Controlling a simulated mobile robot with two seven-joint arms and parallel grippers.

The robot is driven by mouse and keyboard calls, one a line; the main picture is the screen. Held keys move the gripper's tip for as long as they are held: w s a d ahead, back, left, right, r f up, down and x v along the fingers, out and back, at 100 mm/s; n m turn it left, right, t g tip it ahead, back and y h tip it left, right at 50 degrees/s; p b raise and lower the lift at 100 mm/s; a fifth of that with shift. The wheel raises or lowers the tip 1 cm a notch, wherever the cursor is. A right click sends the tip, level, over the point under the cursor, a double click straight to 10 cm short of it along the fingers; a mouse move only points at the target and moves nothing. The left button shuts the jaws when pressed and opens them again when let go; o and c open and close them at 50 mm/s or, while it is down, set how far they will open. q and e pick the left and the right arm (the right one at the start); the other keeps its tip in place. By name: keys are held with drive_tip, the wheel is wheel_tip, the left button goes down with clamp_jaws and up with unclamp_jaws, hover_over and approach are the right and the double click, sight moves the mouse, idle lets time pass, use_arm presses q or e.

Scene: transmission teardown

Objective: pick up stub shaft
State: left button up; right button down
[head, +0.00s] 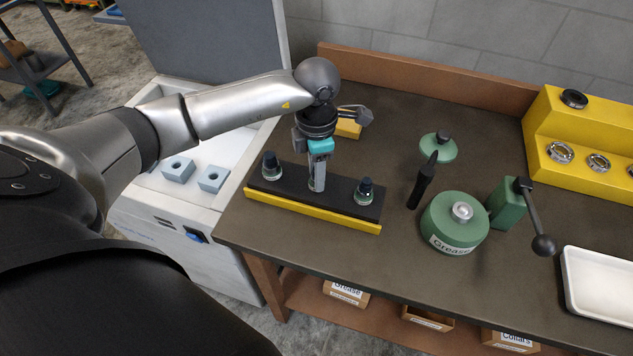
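A black rack with a yellow front edge (313,210) lies on the workbench. Two short upright pieces with dark tops and shiny, pale lower parts stand on it, one at the left (271,166) and one at the right (364,191). I cannot tell for sure whether either is the stub shaft. My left gripper (317,186) points down at the middle of the rack, between these two pieces and apart from both. Its fingers look close together from here. Whatever is between or beneath them is hidden. My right gripper is not in view.
A yellow bearing stand (580,172) and white tray (603,285) are farther right. Clear bench lies in front.

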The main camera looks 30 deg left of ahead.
use_arm(q)
clamp_jaws()
idle(0.6)
